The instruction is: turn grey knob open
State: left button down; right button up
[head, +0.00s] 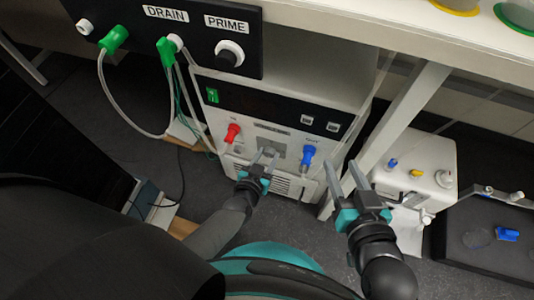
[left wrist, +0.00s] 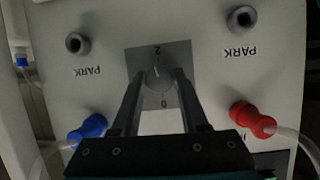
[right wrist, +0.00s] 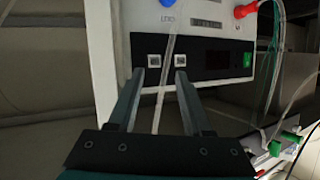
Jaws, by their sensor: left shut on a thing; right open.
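The grey knob (head: 269,151) sits on the lower front of the white machine, between a red connector (head: 232,133) and a blue connector (head: 308,155). In the left wrist view the knob (left wrist: 157,72) is on a grey square plate marked 2 and 0. My left gripper (head: 263,160) is at the knob, with one finger on each side, and is shut on it. The fingers hide part of the knob, so its exact angle is hard to tell. My right gripper (head: 343,166) is open and empty, right of the blue connector and in front of the machine.
A black panel (head: 190,45) with DRAIN and PRIME labels, green clamps and looped tubing overhangs the machine at upper left. A white table leg (head: 400,125) stands right of the machine. A small white device (head: 415,170) and a black tray (head: 480,250) lie at right.

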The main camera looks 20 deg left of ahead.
pick_arm(q)
jog(key=shift+m+y+p, duration=0.5)
jog(key=shift+p, duration=0.1)
jog(key=shift+m, duration=0.3)
pick_arm(e)
jog(key=shift+s+d+f+g+h, duration=0.15)
jog(key=shift+d+f+g+h, duration=0.1)
jog(key=shift+d+g, duration=0.25)
jog(key=shift+s+d+f+g+h, duration=0.15)
jog(key=shift+d+g+h, duration=0.15)
jog(key=shift+d+g, duration=0.2)
jog(key=shift+s+d+f+g+h, duration=0.15)
jog(key=shift+d+g+h, duration=0.1)
jog(key=shift+d+g, duration=0.25)
pick_arm(q)
jog(key=shift+c, duration=2.1)
grip_release()
jog(key=shift+s, duration=0.1)
